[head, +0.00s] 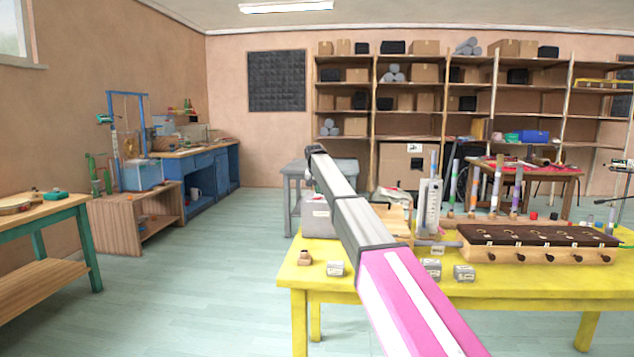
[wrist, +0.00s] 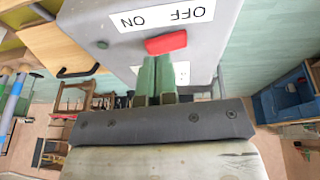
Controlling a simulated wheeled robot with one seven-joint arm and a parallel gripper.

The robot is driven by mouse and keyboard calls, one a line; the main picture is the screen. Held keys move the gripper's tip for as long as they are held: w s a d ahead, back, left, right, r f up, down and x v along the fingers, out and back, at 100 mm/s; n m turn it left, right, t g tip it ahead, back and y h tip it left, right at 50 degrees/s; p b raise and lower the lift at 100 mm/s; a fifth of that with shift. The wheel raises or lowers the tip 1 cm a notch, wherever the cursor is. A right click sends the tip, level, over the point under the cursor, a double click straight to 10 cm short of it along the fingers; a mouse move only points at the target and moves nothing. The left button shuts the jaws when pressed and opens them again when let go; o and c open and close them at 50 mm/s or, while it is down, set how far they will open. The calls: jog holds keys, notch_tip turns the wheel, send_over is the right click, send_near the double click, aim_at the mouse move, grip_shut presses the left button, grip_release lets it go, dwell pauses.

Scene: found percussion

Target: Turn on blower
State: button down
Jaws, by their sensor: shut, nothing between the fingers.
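The blower appears to be the grey box (wrist: 205,52) that fills the upper part of the wrist view. A red switch (wrist: 166,42) sits on its face beside a white label (wrist: 160,17) that reads ON and OFF upside down, with ON at the left and OFF at the right. My gripper (wrist: 156,62) is shut and empty, its green fingertips right at the switch's lower edge. I cannot tell whether they touch it or which way the switch is set. In the head view, a grey box (head: 318,217) stands on the yellow table (head: 330,290), left of my arm, which hides the gripper.
A wooden rack (head: 535,254) with a dark top and several upright tubes stand on the table's right side. Small blocks (head: 336,268) lie near the front edge. A grey table (head: 345,172) stands behind. The floor to the left (head: 200,280) is clear.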

jog(key=shift+d+f, duration=0.1)
jog(key=shift+f, duration=0.55)
